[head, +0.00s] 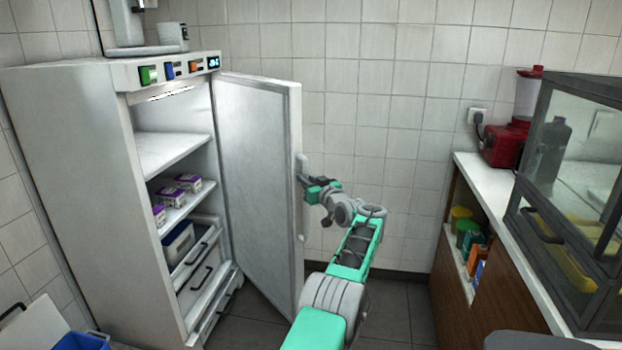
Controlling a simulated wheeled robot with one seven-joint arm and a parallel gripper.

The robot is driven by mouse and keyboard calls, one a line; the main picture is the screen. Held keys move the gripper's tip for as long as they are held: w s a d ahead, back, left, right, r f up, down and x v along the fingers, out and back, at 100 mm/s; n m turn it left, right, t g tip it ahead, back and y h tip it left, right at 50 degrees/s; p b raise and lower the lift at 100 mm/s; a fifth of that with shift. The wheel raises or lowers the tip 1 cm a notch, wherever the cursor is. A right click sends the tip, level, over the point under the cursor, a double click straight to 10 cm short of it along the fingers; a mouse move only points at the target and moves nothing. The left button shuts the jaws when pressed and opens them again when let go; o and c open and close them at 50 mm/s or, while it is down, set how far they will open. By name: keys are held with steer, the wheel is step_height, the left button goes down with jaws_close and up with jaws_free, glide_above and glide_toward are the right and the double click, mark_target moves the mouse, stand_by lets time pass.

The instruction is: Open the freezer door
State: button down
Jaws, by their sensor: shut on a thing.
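The tall white freezer (60,180) stands at the left in the head view. Its door (258,165) is swung wide open to the right, and the lit inside shows shelves and drawers. The long door handle (302,215) runs down the door's outer edge. My gripper (306,186) is at the upper part of this handle and is shut on it. The fingertips are small in the view and partly hidden behind the door's edge.
Purple-topped boxes (188,182) sit on a freezer shelf. At right a counter (490,185) carries a red blender (510,135) and a glass display case (570,190). A blue bin (82,341) stands at lower left. Dark floor (400,310) is clear between door and counter.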

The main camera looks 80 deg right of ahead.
steer(key=shift+s+d, duration=0.15)
steer(key=shift+d, duration=0.2)
steer(key=shift+r, duration=0.1)
steer(key=c, duration=1.6)
jaws_free()
steer(key=shift+s, duration=0.1)
steer(key=shift+s, duration=0.1)
steer(key=v, duration=0.7)
steer(key=shift+a, duration=0.25)
steer(key=shift+s, duration=0.15)
